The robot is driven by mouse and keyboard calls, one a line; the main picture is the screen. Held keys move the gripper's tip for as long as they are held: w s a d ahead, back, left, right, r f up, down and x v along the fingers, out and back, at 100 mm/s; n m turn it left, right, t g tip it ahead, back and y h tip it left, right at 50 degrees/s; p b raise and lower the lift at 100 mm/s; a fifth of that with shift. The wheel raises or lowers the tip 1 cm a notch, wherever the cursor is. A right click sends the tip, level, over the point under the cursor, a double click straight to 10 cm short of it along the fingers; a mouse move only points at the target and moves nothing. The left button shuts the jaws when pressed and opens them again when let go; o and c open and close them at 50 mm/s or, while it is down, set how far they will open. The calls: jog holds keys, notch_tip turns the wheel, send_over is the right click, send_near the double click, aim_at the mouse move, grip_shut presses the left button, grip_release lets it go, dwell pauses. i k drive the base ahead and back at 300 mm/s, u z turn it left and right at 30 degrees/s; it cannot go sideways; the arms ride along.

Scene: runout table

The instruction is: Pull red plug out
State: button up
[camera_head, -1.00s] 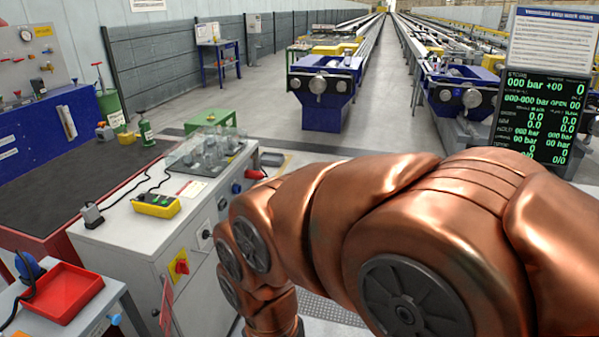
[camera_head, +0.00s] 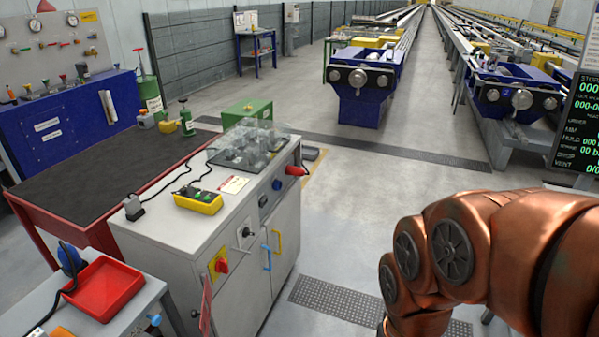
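The red plug (camera_head: 296,170) sticks out sideways from the right end of the grey cabinet (camera_head: 165,230), near its top edge. It appears seated there; its inner end is hidden. My copper-coloured arm is at the lower right, apart from the cabinet. My gripper is out of the picture, below the lower edge, so its state does not show.
A blue round part (camera_head: 277,185) sits beside the plug. A red knob on a yellow plate (camera_head: 219,264) and blue and yellow handles (camera_head: 267,257) are on the cabinet front. A yellow control box (camera_head: 198,201) lies on top. Grey floor (camera_head: 350,220) is open between cabinet and arm.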

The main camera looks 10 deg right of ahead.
aim_at(297, 171)
jog(key=u, duration=0.15)
jog(key=i, duration=1.25)
jog(key=u, duration=0.45)
